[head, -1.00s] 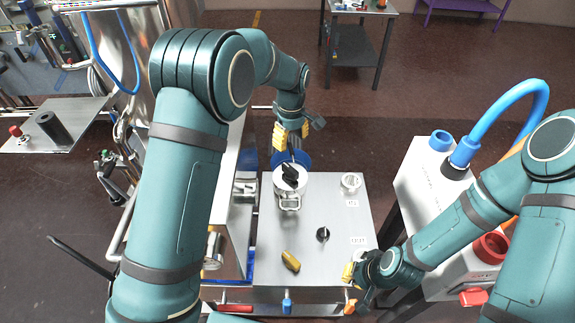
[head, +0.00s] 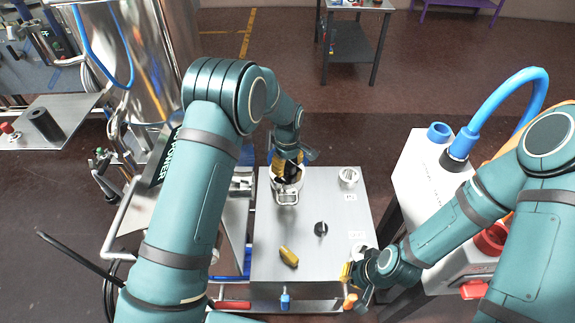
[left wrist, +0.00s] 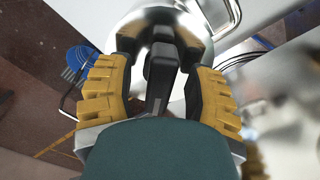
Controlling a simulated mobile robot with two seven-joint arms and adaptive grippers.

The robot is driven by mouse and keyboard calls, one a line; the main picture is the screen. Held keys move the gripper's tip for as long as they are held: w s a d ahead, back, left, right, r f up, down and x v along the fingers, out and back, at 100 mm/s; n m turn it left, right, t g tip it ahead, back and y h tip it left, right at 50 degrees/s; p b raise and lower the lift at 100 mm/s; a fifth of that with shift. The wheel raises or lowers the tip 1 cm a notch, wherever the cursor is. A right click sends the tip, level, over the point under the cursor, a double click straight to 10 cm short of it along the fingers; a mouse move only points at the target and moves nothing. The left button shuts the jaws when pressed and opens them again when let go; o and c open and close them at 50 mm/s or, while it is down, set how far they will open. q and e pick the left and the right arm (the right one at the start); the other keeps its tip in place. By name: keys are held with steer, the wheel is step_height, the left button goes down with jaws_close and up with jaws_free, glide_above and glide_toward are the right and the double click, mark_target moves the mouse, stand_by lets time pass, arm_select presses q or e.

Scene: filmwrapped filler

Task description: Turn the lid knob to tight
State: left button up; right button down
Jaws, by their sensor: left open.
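A metal canister (head: 287,196) with a wire clasp at its front stands at the back of the steel table (head: 270,225). My left gripper (head: 287,167) is over its lid and hides much of it. In the left wrist view the black lid knob (left wrist: 160,78) lies between the yellow-padded fingers of my left gripper (left wrist: 160,62). The fingers are spread, one on each side of the knob; whether they touch it is unclear. My right gripper (head: 354,276) is by the table's front right corner, its finger opening unclear.
A white knob (head: 349,176) and a black knob (head: 321,229) sit on the table beside labels. A yellow piece (head: 289,257) lies near the front. A white machine (head: 425,190) with a blue hose stands at the right.

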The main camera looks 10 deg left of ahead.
arm_select(q)
jaws_close()
stand_by(0.5)
steer(key=m, duration=0.8)
steer(key=shift+s+m, duration=0.1)
steer(key=shift+m, duration=0.2)
steer(key=m, duration=0.4)
steer(key=shift+a+b, duration=0.1)
steer(key=shift+b, duration=0.2)
steer(key=m, duration=0.4)
steer(key=shift+m, duration=0.6)
